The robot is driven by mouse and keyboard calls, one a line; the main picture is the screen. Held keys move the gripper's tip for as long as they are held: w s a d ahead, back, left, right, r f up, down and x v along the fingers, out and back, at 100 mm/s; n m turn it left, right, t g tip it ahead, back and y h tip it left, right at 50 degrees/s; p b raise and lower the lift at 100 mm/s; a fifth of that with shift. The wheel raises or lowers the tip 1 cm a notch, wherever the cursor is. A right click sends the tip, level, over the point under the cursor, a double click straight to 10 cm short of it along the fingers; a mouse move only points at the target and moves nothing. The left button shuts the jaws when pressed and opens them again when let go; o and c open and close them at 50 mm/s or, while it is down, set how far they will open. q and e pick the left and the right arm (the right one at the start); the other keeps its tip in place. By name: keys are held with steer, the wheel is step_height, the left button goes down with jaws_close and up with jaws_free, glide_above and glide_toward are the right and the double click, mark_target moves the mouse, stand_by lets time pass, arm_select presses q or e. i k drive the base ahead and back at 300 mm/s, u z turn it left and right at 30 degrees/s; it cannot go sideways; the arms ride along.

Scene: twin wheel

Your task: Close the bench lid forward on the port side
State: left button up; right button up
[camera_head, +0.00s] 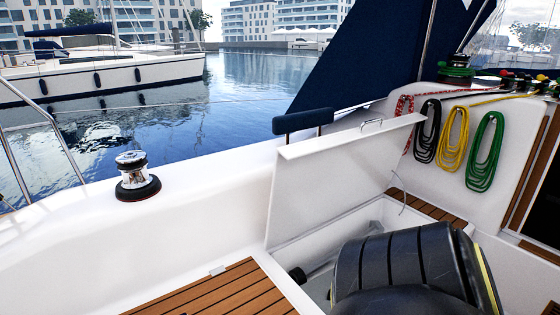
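The white bench lid (345,170) stands open, raised and leaning against the cockpit side, with a small metal handle (372,122) on its top edge. A thin curved strap or stay (404,192) hangs by its right end. Below it is the open white locker (375,215). A dark fitting and a grey rod-like piece (320,268) show low in the opening; I cannot tell what they are. A large black ribbed shape (405,262) covers much of the locker's front; it may be part of me. Neither gripper can be made out.
Teak slats (215,293) cover the bench left of the opening, and more slats (432,207) lie right of it. A winch (135,177) stands on the coaming. A blue pad (302,122) sits behind the lid. Coiled ropes (453,140) hang at right.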

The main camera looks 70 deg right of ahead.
mark_target(316, 181)
steer(key=z, duration=2.7)
